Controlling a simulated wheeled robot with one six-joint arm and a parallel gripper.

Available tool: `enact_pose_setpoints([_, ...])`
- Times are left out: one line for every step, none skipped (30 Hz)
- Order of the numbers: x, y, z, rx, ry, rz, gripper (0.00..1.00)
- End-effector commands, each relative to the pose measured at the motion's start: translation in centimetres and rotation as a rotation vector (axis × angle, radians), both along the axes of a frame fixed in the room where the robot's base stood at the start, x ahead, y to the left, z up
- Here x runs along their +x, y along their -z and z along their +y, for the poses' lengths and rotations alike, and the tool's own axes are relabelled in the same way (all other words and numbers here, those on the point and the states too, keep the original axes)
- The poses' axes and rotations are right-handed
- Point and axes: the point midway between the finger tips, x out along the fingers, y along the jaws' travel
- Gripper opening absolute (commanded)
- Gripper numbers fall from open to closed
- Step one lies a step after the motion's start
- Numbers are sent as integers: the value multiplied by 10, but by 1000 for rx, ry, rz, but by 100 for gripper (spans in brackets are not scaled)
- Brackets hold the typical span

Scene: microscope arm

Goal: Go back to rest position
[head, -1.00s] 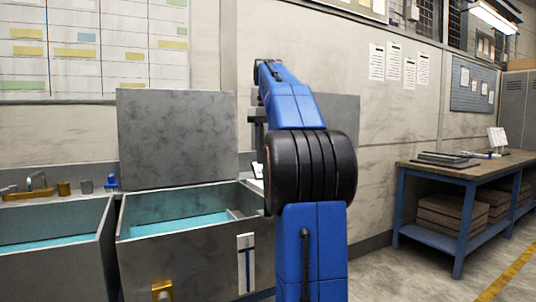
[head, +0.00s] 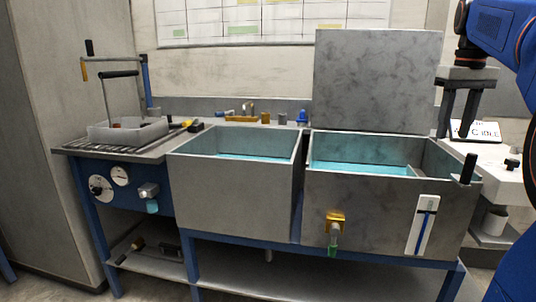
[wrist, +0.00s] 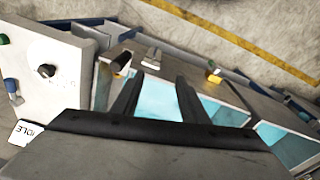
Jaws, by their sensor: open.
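My gripper (head: 456,132) is at the upper right of the head view, with its two dark fingers pointing down and apart. It is empty. It hangs near the right end of the right tank (head: 375,205), in front of the wall. My blue arm enters from the right edge. In the wrist view my gripper (wrist: 155,100) shows both fingers spread, with the blue-liquid tank below and between them and nothing held.
A grey raised lid (head: 375,80) stands behind the right tank. A second tank (head: 235,185) adjoins it. A bench with a basket (head: 128,131) is at left. A white unit with an IDLE sign (head: 478,131) is at right. Floor is clear at lower left.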

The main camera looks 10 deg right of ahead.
Motion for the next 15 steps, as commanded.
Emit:
enact_pose_setpoints([-6, 9, 19, -5, -10, -12, 40])
enact_pose_setpoints([-8, 16, 28, -9, -12, -21, 40])
enact_pose_setpoints([-12, 23, 40, -12, -16, -33, 40])
enact_pose_setpoints([-16, 30, 49, -15, -19, -41, 40])
enact_pose_setpoints([-19, 37, 58, -17, -21, -50, 40])
enact_pose_setpoints([-24, 46, 69, -21, -25, -61, 40])
enact_pose_setpoints([-28, 53, 78, -23, -28, -70, 40])
enact_pose_setpoints([-32, 60, 86, -23, -30, -78, 40])
enact_pose_setpoints([-38, 70, 97, -26, -34, -91, 40])
enact_pose_setpoints([-42, 78, 105, -27, -36, -101, 40])
enact_pose_setpoints([-47, 86, 112, -28, -40, -108, 40])
enact_pose_setpoints([-54, 96, 122, -28, -43, -121, 40])
enact_pose_setpoints([-59, 104, 130, -30, -46, -131, 40])
enact_pose_setpoints([-64, 113, 137, -30, -48, -140, 40])
enact_pose_setpoints([-71, 124, 146, -29, -52, -153, 40])
